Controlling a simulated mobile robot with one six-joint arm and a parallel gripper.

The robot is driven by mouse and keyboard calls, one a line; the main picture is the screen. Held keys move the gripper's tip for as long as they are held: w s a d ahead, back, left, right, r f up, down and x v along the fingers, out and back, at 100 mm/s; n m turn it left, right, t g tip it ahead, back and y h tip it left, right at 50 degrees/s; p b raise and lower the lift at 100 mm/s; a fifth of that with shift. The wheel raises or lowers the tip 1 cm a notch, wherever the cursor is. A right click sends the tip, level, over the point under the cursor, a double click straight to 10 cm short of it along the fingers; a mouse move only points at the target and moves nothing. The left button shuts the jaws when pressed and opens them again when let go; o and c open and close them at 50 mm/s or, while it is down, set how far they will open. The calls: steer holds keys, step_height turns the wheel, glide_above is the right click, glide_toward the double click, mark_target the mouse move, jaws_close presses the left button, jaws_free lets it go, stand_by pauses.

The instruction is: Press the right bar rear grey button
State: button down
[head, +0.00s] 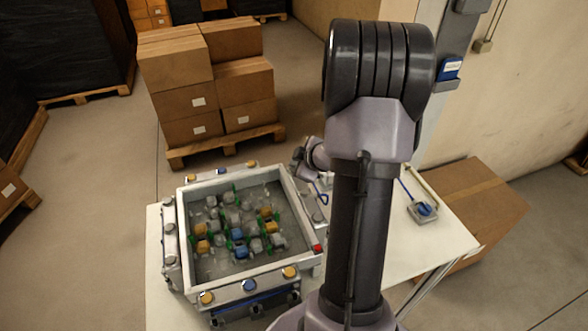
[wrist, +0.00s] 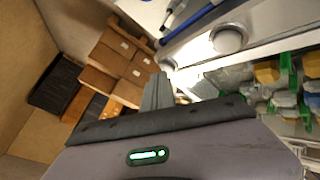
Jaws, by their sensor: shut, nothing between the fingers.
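The right bar (head: 303,196) runs along the right side of the grey-walled tray (head: 232,275). In the head view a grey button (head: 317,217) shows on it, with a red button (head: 318,248) nearer me. The bar's rear end is mostly hidden by my wrist. In the wrist view a large round grey button (wrist: 228,40) sits on the bar, and a smaller, farther grey button (wrist: 168,65) sits beside my fingertips. My gripper (wrist: 160,78) is shut and empty, its tips close to that farther button. I cannot tell whether they touch it.
The tray holds several grey, orange and blue reels (head: 238,234) with green parts. Other bars with coloured buttons line its far, left and near sides. Stacked cartons (head: 215,75) stand behind on the floor.

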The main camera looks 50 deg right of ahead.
steer(key=shift+f, duration=0.3)
steer(key=shift+r, duration=0.15)
stand_by(0.4)
steer(key=shift+r+p, duration=0.7)
step_height(320, 180, up, 5)
steer(key=p, duration=0.5)
steer(key=shift+r, duration=0.1)
stand_by(1.4)
